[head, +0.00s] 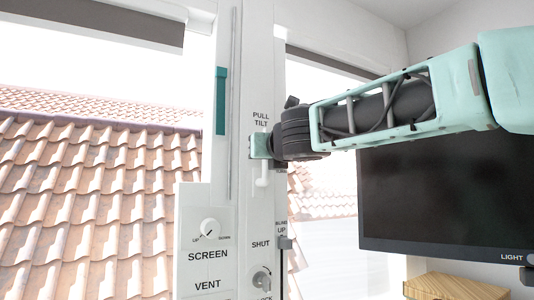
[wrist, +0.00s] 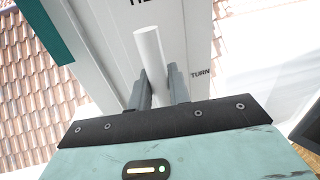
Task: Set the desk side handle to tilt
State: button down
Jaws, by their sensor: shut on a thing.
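The desk side handle is a white bar on the white window frame post. In the head view its lower end (head: 262,178) shows below my gripper, pointing down, between the "PULL TILT" label (head: 261,119) and the "SHUT" label (head: 261,244). In the wrist view the white bar (wrist: 148,48) runs in between the two grey fingers of my gripper (wrist: 160,82), which is shut on it. In the head view the wrist hides the fingers and the handle's pivot.
A teal strip (head: 221,100) sits on the frame left of the handle. A dark monitor (head: 450,195) stands to the right, under my arm, with a wooden box (head: 455,287) below.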

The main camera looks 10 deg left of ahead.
jog(key=c, duration=1.4)
grip_release()
jog(key=shift+a+f, duration=0.15)
jog(key=shift+f, duration=0.05)
jog(key=shift+o, duration=0.2)
jog(key=b+v, duration=0.3)
jog(key=v, duration=1.4)
jog(key=shift+s+b, duration=0.15)
jog(key=shift+b, duration=0.25)
jog(key=s+d+f+m+g+h+p, duration=0.1)
jog(key=s+d+f+m+g+h, duration=0.15)
jog(key=f+m, duration=0.55)
jog(key=s+d+f+m+g+h+p, duration=0.1)
jog(key=s+d+f+m+g, duration=0.2)
jog(key=f, duration=0.9)
jog(key=s+d+f+m+g+h, duration=0.1)
jog(key=f+m+g+h, duration=0.15)
jog(key=f+m, duration=0.55)
jog(key=s+d+f+m+g+p, duration=0.1)
jog(key=s+d+f+m+g, duration=0.3)
jog(key=s+f+m, duration=0.3)
jog(key=s+d+f+m+g, duration=0.4)
jog(key=s+f+m, duration=0.3)
jog(key=s+f, duration=0.2)
jog(key=shift+s+f+g+p, duration=0.3)
jog(key=shift+s+p, duration=0.05)
jog(key=shift+s, duration=0.1)
